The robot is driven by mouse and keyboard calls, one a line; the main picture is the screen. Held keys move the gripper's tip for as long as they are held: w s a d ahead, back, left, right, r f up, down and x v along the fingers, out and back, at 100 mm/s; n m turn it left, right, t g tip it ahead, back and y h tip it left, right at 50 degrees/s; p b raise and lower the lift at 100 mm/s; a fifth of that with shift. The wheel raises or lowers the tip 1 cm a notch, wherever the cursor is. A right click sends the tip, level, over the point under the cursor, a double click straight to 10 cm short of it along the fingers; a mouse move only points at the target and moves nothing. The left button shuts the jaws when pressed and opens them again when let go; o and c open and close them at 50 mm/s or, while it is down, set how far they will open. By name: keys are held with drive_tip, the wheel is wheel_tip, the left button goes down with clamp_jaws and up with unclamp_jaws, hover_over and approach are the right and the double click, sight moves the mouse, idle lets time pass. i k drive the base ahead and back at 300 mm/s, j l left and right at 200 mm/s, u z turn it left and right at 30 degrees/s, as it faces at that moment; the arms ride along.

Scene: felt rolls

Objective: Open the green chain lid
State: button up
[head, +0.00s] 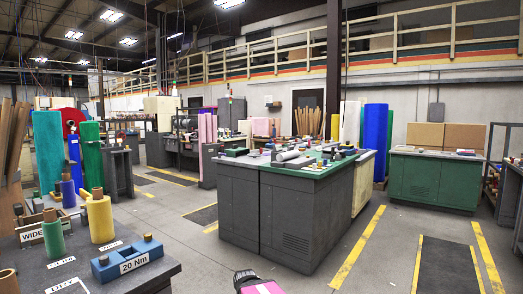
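I cannot make out for certain which thing is the green chain lid. A green cabinet (433,182) with a cluttered top stands at the right, its front closed. The dark grey centre bench (285,215) has a green top (318,171) with small tools and rolls on it. No chain can be told on either. A black and pink part at the bottom edge may belong to my arm, but no fingertips show, and I cannot see my gripper.
A near-left bench holds a green roll (53,233), a yellow roll (100,217) and a blue block (127,260) marked 20 Nm. Tall blue rolls (374,140) stand behind the centre bench. Open grey floor (385,225) with yellow lines lies between the centre bench and green cabinet.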

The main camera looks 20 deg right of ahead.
sight(234, 148)
drive_tip(key=i+z, duration=0.3)
drive_tip(key=i, duration=3)
drive_tip(key=i+j+z, duration=0.15)
drive_tip(key=i+j, duration=0.3)
drive_tip(key=i+j+z, duration=0.15)
drive_tip(key=i+j, duration=0.2)
drive_tip(key=j, duration=0.3)
drive_tip(key=l+u, duration=0.15)
drive_tip(key=k, duration=0.15)
drive_tip(key=i+j+z, duration=0.15)
drive_tip(key=k, duration=0.05)
